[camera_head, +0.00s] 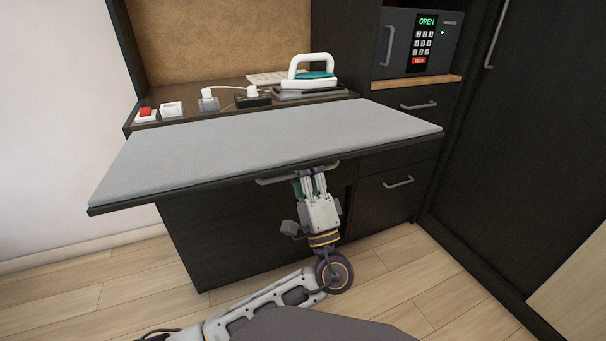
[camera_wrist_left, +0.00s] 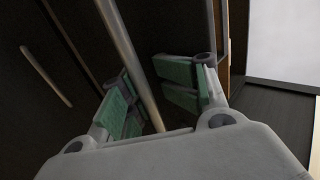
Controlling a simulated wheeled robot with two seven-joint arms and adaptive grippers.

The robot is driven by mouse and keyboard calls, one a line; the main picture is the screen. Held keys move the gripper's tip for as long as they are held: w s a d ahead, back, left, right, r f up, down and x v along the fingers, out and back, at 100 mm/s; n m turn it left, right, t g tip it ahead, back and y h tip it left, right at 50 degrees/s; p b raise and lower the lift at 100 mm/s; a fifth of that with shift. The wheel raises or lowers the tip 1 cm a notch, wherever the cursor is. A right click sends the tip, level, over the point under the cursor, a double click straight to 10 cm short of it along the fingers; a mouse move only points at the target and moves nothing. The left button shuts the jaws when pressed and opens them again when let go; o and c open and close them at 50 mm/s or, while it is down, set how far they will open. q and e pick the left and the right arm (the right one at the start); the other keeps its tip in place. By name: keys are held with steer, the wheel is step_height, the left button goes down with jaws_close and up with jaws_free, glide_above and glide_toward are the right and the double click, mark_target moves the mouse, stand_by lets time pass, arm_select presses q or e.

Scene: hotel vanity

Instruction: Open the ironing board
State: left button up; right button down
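The ironing board (camera_head: 250,150) is a grey padded panel in the head view. It lies flat and sticks out in front of the dark cabinet. A metal bar handle (camera_head: 268,181) runs under its front edge. My left gripper (camera_head: 310,180) is just below that edge at the handle. In the left wrist view the bar handle (camera_wrist_left: 129,62) passes between the green-padded fingers of my left gripper (camera_wrist_left: 152,88). The fingers stand apart with visible room around the bar. Its contact with the pads is unclear. My right gripper is out of view.
A white and teal iron (camera_head: 309,74) stands on the counter behind the board, beside plugs and sockets (camera_head: 209,101). A safe (camera_head: 419,43) sits at the upper right, above drawers (camera_head: 398,182). Wooden floor (camera_head: 400,270) is clear in front.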

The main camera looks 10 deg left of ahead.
mark_target(303, 148)
arm_select(q)
step_height(303, 148, up, 7)
steer(key=shift+r, duration=0.15)
stand_by(0.7)
